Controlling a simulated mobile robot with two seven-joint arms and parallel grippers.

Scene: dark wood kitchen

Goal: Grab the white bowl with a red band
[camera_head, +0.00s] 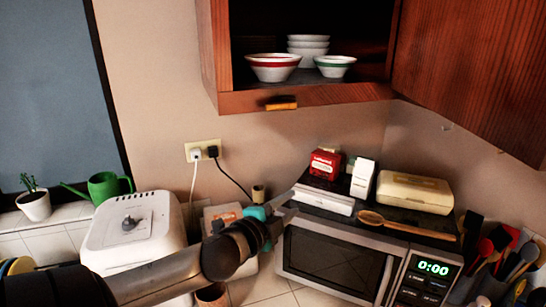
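The white bowl with a red band (273,67) stands upright at the front left of the open wall cabinet's shelf. A white bowl with a green band (335,66) stands to its right, and a stack of plain white bowls (307,48) is behind and between them. My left gripper (287,207) is well below the cabinet, in front of the microwave's left end. Its fingers look spread apart, with nothing seen between them. My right gripper is not in view.
The cabinet door (474,70) hangs open at the right. A microwave (335,262) carries a red box (325,164), a cream bread box (415,192) and a wooden spoon (405,227). A white appliance (135,235) is at the left.

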